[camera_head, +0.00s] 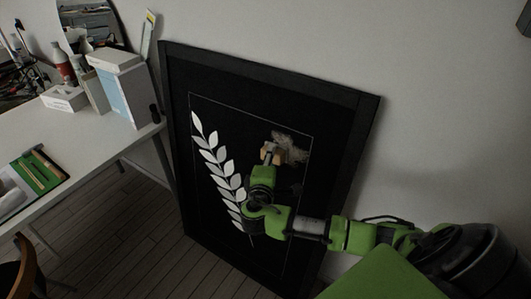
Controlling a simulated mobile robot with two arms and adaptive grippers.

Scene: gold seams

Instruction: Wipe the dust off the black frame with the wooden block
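The black frame (342,118) leans against the wall in the middle of the head view, with a white leaf print on its dark face. A pale patch of dust (292,143) shows on its upper right part. My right gripper (269,152) reaches in from the right and is in front of the frame. It is closed around a small wooden block (279,156), which is at the lower left edge of the dust patch. I cannot tell whether the block touches the frame's face. My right arm hides the frame's lower right part. My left gripper is not in view.
A white table (98,132) stands at the left, close to the frame's left edge. It carries a white and blue box (122,92), bottles (63,64), a mirror and a green tray (35,172). A chair (27,268) is at the lower left. The wooden floor (135,225) between is clear.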

